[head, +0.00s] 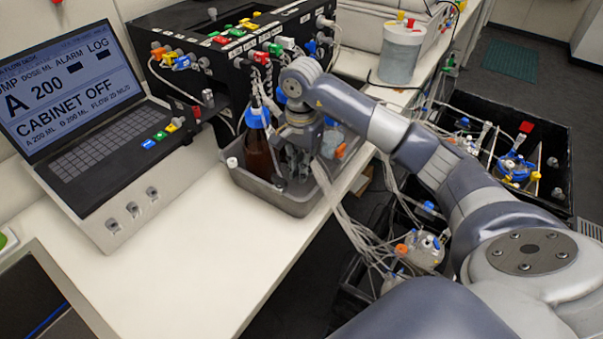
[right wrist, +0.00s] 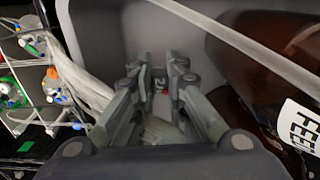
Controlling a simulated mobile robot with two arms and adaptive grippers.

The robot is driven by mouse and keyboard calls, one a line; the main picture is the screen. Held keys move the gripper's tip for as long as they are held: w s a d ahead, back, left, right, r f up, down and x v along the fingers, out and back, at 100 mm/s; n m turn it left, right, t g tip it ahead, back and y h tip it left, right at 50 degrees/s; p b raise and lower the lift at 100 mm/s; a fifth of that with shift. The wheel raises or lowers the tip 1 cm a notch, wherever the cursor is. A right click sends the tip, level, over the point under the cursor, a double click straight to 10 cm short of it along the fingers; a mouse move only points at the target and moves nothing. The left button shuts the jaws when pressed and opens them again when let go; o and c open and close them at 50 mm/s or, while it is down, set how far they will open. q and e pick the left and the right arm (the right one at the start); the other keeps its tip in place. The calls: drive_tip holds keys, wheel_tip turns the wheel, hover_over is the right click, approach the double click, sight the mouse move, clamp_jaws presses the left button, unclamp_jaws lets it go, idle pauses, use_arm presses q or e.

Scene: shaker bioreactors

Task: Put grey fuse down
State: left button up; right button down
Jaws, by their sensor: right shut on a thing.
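My right gripper (head: 297,168) reaches down into the grey tray (head: 303,207) on the white bench, beside the brown bottle. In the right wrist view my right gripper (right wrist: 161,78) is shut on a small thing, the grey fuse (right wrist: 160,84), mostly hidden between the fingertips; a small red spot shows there. The fuse cannot be made out in the head view. The tray floor and wall (right wrist: 215,65) show around the fingers; I cannot tell whether the fuse touches the floor. My left gripper is not in view.
The brown bottle (head: 259,150) stands in the tray at left; its label shows in the wrist view. A clear vessel with an orange top (head: 340,151) is right of the gripper. Tubes (head: 345,215) hang over the bench edge. A laptop-like console (head: 95,140) stands left; bench front is clear.

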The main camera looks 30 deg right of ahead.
wheel_tip(320, 180, down, 3)
drive_tip(key=shift+s+f+p, duration=0.1)
drive_tip(key=shift+p, duration=0.4)
drive_tip(key=shift+f, duration=0.3)
drive_tip(key=c, duration=1.6)
unclamp_jaws()
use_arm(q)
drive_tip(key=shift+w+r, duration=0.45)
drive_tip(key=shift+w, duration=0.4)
